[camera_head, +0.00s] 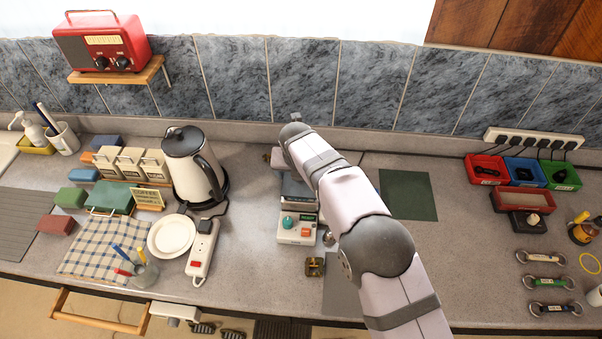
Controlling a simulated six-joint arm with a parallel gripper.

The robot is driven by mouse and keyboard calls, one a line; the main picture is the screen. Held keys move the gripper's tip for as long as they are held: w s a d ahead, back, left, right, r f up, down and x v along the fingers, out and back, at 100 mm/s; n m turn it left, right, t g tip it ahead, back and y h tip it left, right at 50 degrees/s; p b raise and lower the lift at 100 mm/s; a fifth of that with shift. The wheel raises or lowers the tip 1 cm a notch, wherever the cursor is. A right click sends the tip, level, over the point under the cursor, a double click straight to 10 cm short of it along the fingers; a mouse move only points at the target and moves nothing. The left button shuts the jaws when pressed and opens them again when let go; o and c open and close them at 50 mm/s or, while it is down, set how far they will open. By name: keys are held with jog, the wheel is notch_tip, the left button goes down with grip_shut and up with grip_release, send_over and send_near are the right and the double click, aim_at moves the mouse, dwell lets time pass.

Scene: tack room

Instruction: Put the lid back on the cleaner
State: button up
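My arm reaches from the lower right to the back middle of the counter. Its far end is a grey joint near the tiled wall, and my gripper's fingertips cannot be made out. An amber and dark container with a yellow part (583,231) stands at the right edge and may be the cleaner, though its label cannot be read. A yellow ring (589,263) lies in front of it. A white cylindrical item (596,296) is cut off by the right edge. I cannot pick out the lid with certainty.
A kettle (190,160), white plate (171,236) and power strip (202,252) stand left of my arm. A small device with coloured knobs (297,228) sits beside it. Red, blue and green trays (487,169) are at right. A green mat (408,196) lies bare.

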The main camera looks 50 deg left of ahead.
jog(key=shift+f+b, duration=0.4)
jog(key=shift+f, duration=0.4)
jog(key=o, duration=0.8)
jog(key=shift+r, duration=0.1)
jog(key=shift+p+v, duration=0.95)
jog(key=shift+v, duration=0.45)
jog(key=v, duration=0.8)
